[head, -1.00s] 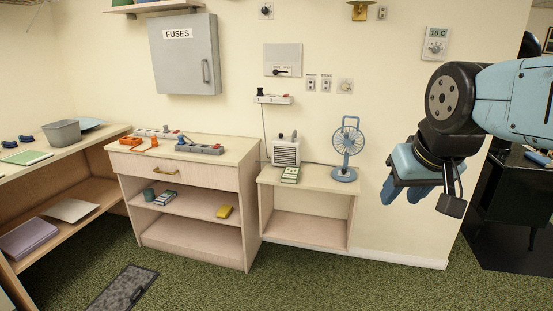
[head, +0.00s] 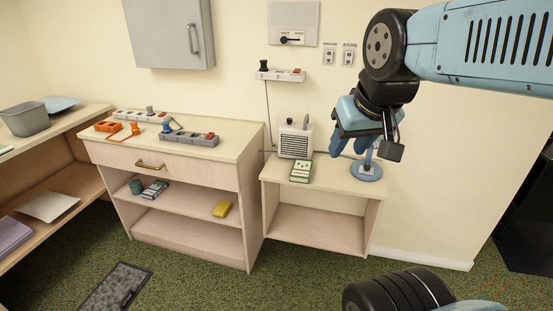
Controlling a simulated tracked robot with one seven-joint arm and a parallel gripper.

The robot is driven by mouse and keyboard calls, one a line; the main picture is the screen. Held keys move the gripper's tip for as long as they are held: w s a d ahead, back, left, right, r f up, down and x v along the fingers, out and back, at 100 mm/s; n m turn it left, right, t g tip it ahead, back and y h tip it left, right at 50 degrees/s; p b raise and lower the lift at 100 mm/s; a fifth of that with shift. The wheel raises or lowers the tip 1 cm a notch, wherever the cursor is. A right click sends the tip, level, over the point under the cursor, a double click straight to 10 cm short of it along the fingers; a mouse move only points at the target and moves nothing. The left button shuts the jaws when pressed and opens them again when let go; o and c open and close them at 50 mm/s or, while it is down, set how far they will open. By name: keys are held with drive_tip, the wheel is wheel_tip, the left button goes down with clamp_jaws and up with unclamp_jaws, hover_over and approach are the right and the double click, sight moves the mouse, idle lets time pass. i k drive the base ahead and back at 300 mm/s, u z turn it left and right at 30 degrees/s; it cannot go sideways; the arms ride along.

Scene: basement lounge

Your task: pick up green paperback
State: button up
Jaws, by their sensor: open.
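A small green item with a pale, marked top (head: 300,171) lies on the low side table (head: 335,179), in front of the small heater. I cannot tell whether it is a paperback. Another flat green thing (head: 5,149) shows only as a sliver on the left counter, cut off by the picture edge. My gripper (head: 352,142) is open and empty, pointing down above the right part of the side table. It is up and to the right of the green item, apart from it, and hides most of the blue fan.
The grey-white heater (head: 295,141) stands behind the green item. The blue fan's base (head: 367,171) is at its right. Green carpet in front is mostly clear.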

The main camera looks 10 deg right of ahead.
sight(302, 171)
drive_tip(key=u, duration=0.1)
drive_tip(key=i, duration=0.9)
drive_tip(key=u, duration=0.15)
